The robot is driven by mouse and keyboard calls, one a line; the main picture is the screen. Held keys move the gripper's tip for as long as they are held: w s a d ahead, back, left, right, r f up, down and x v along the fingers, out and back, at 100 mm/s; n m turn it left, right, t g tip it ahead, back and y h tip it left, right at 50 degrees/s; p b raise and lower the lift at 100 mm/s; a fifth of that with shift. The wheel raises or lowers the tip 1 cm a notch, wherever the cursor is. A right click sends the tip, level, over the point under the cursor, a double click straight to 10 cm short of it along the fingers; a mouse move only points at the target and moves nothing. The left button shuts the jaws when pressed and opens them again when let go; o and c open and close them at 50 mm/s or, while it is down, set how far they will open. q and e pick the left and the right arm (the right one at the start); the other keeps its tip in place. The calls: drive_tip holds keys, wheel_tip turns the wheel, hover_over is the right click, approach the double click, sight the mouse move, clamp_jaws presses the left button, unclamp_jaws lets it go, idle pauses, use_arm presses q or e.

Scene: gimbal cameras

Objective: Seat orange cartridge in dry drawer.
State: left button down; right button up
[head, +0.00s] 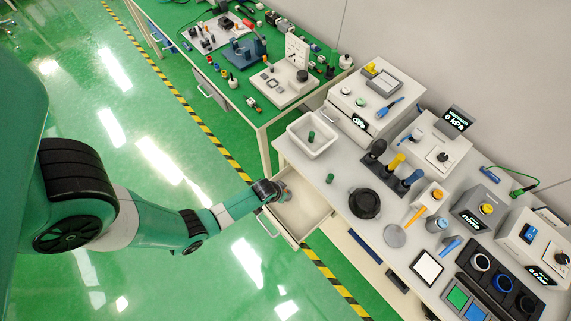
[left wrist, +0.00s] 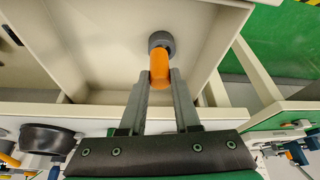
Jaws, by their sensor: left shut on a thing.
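The orange cartridge (left wrist: 160,66), with a dark grey round end, is between the fingers of my left gripper (left wrist: 160,76) in the left wrist view. The fingers are shut on its orange part, and the grey end points away from my gripper toward the drawer floor. The pulled-out drawer (head: 303,213) is pale and open under the white bench; its interior also shows in the left wrist view (left wrist: 110,50). In the head view my left gripper (head: 283,192) reaches into the drawer near its back-left side. I cannot tell whether the cartridge touches the floor. My right gripper is not in view.
The white bench (head: 345,225) beside the drawer carries a white tray (head: 312,146), a black round dish (head: 364,203), a grey disc (head: 395,236) and several instruments. A green-topped table (head: 240,95) stands behind. The drawer's front part looks empty.

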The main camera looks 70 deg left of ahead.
use_arm(q)
drive_tip(key=shift+w+a+f+b, duration=0.2)
drive_tip(key=shift+w+a+f, duration=0.15)
drive_tip(key=shift+f, duration=0.2)
drive_tip(key=shift+w+a+f+b, duration=0.15)
drive_tip(key=shift+w+a+f, duration=0.15)
drive_tip(key=shift+f, duration=0.25)
drive_tip(key=b+x, duration=0.2)
drive_tip(key=x, duration=0.1)
drive_tip(key=shift+s+d, duration=0.15)
drive_tip(key=shift+s, duration=0.1)
drive_tip(key=shift+s+f, duration=0.1)
drive_tip(key=shift+f, duration=0.25)
drive_tip(key=shift+r, duration=0.1)
drive_tip(key=shift+f, duration=0.2)
drive_tip(key=c, duration=0.6)
unclamp_jaws()
